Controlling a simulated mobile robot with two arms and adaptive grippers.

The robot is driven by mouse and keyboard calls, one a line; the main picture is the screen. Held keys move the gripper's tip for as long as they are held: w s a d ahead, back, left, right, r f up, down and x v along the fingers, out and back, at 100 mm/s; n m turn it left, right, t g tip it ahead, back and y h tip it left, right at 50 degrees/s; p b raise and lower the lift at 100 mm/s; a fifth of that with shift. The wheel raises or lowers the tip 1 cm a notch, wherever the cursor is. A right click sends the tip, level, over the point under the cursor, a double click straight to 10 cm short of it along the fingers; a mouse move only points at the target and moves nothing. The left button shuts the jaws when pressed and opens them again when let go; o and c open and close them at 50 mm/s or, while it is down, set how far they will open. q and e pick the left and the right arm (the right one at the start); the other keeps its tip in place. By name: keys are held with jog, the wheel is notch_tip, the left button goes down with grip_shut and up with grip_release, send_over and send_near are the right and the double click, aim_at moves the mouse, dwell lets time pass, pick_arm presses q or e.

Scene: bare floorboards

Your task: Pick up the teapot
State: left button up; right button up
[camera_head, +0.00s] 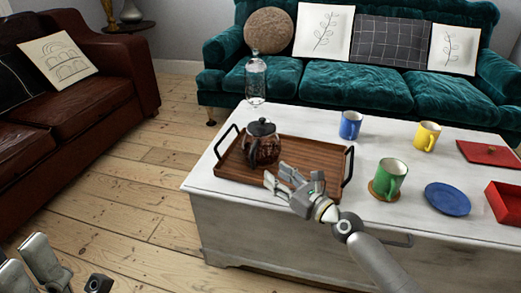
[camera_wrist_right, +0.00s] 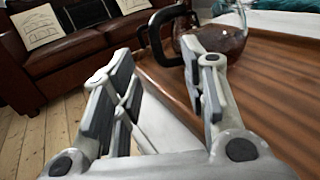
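The teapot (camera_head: 263,143) is glass with a dark lid and dark contents. It stands upright on a wooden tray (camera_head: 228,167) with black handles, on the white table. In the right wrist view the teapot (camera_wrist_right: 222,42) shows only in part at the top, beyond the fingers. My right gripper (camera_head: 277,181) is over the tray's front edge, in front of the teapot and apart from it. Its fingers are spread with nothing between them, as the right wrist view (camera_wrist_right: 160,85) also shows. My left gripper (camera_head: 25,268) is at the bottom left corner, partly cut off, away from the table.
The white table (camera_head: 300,122) also holds a blue mug (camera_head: 350,125), a yellow mug (camera_head: 426,136), a green mug (camera_head: 389,180), a blue plate (camera_head: 447,199) and red boxes (camera_head: 508,200). A clear glass (camera_head: 256,80) stands behind the teapot. Sofas stand left and behind.

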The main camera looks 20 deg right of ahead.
aim_at(254, 163)
jog(key=x, duration=0.3)
jog(key=shift+w+a, duration=0.15)
jog(key=shift+a, duration=0.05)
jog(key=w, duration=0.1)
jog(key=w+a+b, duration=0.1)
jog(key=w+a+f+b, duration=0.1)
jog(key=shift+w, duration=0.3)
jog(key=shift+w+a, duration=0.2)
jog(key=shift+w, duration=0.3)
jog(key=shift+c, duration=0.4)
grip_shut()
jog(key=shift+r, duration=0.25)
